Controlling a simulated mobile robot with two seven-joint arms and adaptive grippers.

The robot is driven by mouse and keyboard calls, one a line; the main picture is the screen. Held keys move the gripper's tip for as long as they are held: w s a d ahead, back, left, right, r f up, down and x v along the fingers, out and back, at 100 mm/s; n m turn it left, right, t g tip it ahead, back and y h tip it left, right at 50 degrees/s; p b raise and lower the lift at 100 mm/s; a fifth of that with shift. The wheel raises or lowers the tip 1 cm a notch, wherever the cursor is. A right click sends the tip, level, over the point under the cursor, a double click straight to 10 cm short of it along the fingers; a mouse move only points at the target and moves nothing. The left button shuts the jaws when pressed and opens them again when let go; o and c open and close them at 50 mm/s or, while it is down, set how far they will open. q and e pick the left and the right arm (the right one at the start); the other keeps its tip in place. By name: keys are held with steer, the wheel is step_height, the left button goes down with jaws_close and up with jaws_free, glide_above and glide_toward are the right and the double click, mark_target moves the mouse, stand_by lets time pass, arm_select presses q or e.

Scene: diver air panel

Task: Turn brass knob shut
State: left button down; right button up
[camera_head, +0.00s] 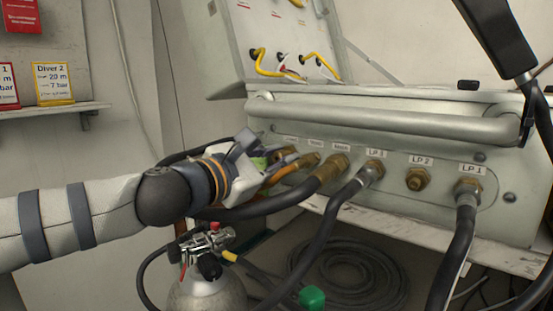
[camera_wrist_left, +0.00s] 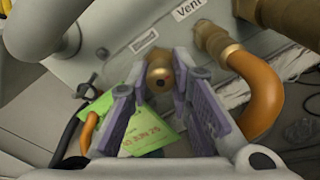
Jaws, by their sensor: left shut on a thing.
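The brass knob (camera_wrist_left: 159,72) sits on the front of the grey air panel (camera_head: 436,153), near a "Vent" label in the wrist view. My left gripper (camera_head: 276,163) reaches in from the left to the panel's left end. In the wrist view its two purple-padded fingers (camera_wrist_left: 156,80) stand on either side of the knob and are shut on it. In the head view the gripper largely hides the knob. A green tag (camera_wrist_left: 140,126) hangs beside and partly behind the left finger.
An orange hose (camera_wrist_left: 259,85) with a brass fitting is close right of the fingers. Black hoses (camera_head: 338,218) hang from the panel's front. A grey tube rail (camera_head: 390,121) runs above. A gas cylinder (camera_head: 207,291) stands below my left arm.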

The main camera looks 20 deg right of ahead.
arm_select(q)
steer(key=shift+f+m, duration=0.1)
steer(key=shift+m, duration=0.7)
steer(key=c, duration=1.7)
jaws_free()
steer(key=v, duration=1.2)
